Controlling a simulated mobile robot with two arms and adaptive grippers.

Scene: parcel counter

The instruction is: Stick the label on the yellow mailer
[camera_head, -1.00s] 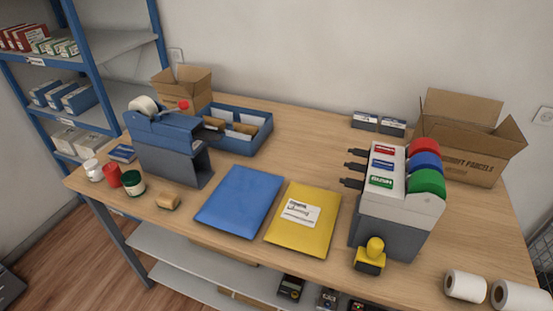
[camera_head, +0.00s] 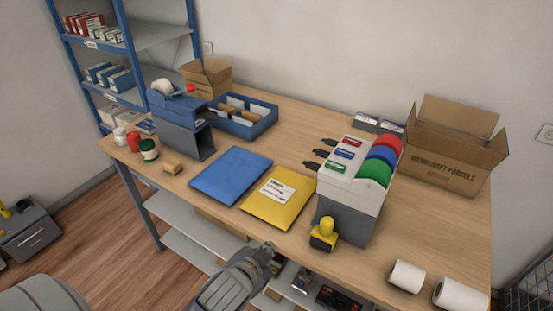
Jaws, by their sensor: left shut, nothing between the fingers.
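The yellow mailer (camera_head: 263,209) lies flat on the wooden counter, right of a blue mailer (camera_head: 232,174). A white label (camera_head: 277,191) with dark print lies on the yellow mailer's upper middle, a little tilted. My left gripper (camera_head: 272,255) is in front of the counter's front edge, below the yellow mailer in the picture and apart from it. It is shut and empty. My right gripper is not in view.
A grey dispenser (camera_head: 353,194) with red, blue and green rolls stands right of the mailers. A yellow-handled stamp (camera_head: 323,235) stands before it. White rolls (camera_head: 407,276) lie at the front right. A blue tape dispenser (camera_head: 183,125), blue tray (camera_head: 247,128) and open cartons (camera_head: 455,150) stand further back.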

